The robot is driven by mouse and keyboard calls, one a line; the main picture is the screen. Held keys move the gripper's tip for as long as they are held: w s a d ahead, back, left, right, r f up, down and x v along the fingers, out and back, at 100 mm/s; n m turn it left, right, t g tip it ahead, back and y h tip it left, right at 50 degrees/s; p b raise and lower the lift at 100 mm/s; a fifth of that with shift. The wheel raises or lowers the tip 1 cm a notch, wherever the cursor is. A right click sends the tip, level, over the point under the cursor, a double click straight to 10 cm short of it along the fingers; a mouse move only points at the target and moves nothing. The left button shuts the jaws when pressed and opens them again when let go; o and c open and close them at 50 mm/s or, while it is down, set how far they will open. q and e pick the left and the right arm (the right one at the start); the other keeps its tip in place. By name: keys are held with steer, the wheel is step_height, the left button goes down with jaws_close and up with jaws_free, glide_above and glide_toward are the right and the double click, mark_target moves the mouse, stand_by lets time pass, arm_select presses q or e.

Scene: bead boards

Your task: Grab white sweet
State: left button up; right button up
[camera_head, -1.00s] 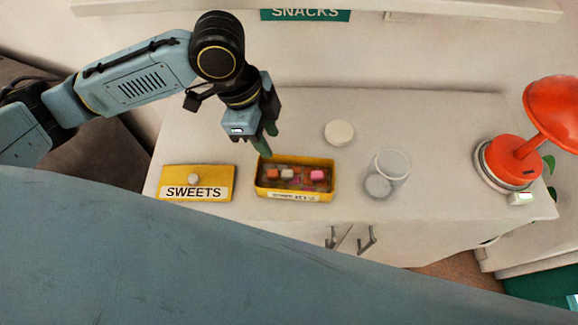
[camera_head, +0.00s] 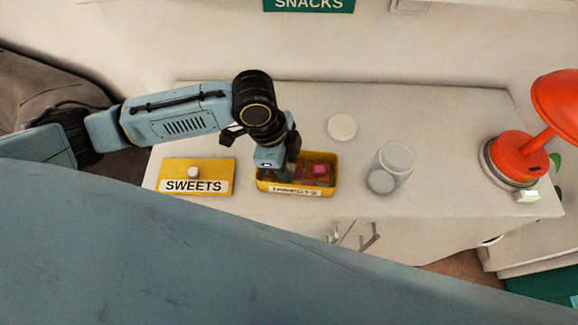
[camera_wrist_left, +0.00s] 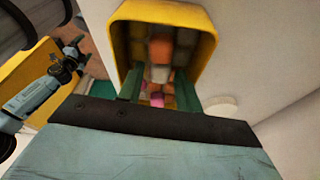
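A yellow box (camera_head: 328,188) of small sweets stands on the white cabinet top in the head view. The white sweet (camera_wrist_left: 160,73) shows in the left wrist view, next to an orange sweet (camera_wrist_left: 160,48). In the head view my left gripper (camera_head: 283,173) is down at the left part of the box and hides the white sweet. In the left wrist view its green fingers (camera_wrist_left: 160,88) are apart, with the white sweet in line with the gap; contact cannot be told. A small arm end, probably my right gripper (camera_wrist_left: 68,58), shows at the left there.
A yellow SWEETS lid (camera_head: 214,170) with a white knob lies left of the box. A round white lid (camera_head: 342,127), a clear jar (camera_head: 398,160) and a red lamp (camera_head: 514,156) stand to the right. A pink sweet (camera_head: 320,169) lies in the box.

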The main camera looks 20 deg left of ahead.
arm_select(q)
jaws_close()
steer(key=shift+r, duration=0.2)
